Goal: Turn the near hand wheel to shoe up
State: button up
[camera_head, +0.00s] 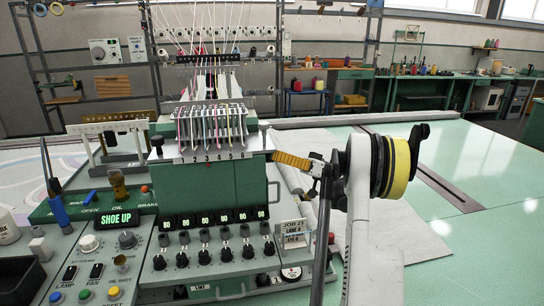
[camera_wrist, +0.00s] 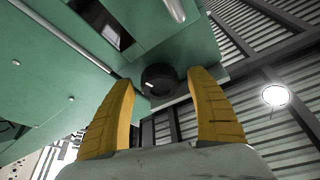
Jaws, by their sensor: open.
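The near hand wheel looks to be the round black knob (camera_wrist: 158,74) with a small pale mark on the green machine side in the wrist view. It lies between and just beyond the tips of my gripper (camera_wrist: 161,80), whose yellow fingers are open and apart from it. In the head view, my gripper (camera_head: 282,158) is at the right side of the green tufting head (camera_head: 216,180); the wheel cannot be made out there. A lit display (camera_head: 118,219) on the left of the machine reads SHOE UP.
A control panel (camera_head: 90,268) with knobs and coloured buttons stands at the near left. A row of black dials (camera_head: 225,252) runs below the head. The pale green table (camera_head: 465,175) at right is mostly clear.

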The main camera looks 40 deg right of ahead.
jog(key=c, duration=1.2)
jog(key=shift+m+t+h+p, duration=0.35)
jog(key=shift+m+h, duration=0.65)
jog(key=shift+m, duration=1.1)
jog(key=o, duration=1.2)
